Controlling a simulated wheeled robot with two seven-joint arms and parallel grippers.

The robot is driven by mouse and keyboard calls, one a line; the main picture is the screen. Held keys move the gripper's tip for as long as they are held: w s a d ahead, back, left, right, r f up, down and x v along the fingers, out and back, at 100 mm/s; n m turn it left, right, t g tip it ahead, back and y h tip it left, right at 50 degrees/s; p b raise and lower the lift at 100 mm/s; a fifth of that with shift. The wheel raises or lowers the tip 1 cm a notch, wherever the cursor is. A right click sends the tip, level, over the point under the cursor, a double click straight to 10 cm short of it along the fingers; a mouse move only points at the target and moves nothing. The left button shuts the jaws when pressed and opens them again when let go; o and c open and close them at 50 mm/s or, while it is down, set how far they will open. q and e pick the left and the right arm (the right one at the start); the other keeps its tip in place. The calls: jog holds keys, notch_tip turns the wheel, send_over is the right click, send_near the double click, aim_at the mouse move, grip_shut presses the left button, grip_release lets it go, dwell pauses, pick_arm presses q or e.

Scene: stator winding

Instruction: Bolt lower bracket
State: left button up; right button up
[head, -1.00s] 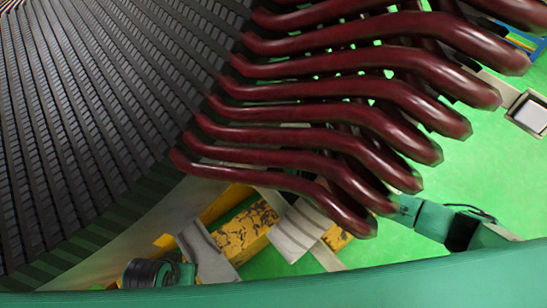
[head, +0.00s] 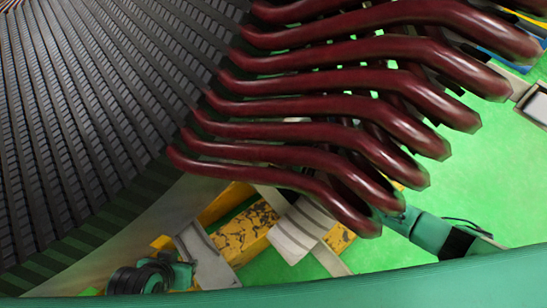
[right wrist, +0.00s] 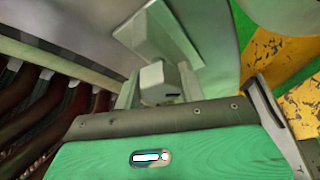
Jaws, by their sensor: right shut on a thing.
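The stator's dark slotted core (head: 90,120) fills the left of the head view, with dark red coil ends (head: 330,110) reaching right. Below the coils, two grey curved bracket-like pieces (head: 301,229) (head: 204,256) show by a worn yellow beam (head: 240,236). I cannot tell which is the lower bracket. My right gripper (right wrist: 158,88) shows in the right wrist view beyond its green housing, shut on a small grey block-like part close to a grey plate (right wrist: 150,35). Its fingertips are partly hidden, and no bolt can be made out. My left gripper is not in view.
Coil ends crowd the left of the right wrist view (right wrist: 40,110), and the yellow beam (right wrist: 285,70) lies on its right. The green floor (head: 490,160) is open at the right of the head view. A grey box-like thing (head: 536,104) stands at the right edge.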

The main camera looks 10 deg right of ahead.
jog(key=shift+d, duration=0.1)
dwell(0.4)
jog(key=o, duration=1)
jog(key=shift+c, duration=0.2)
jog(key=v, duration=1.3)
jog(key=shift+s+d+p, duration=0.25)
jog(key=shift+d+p, duration=0.05)
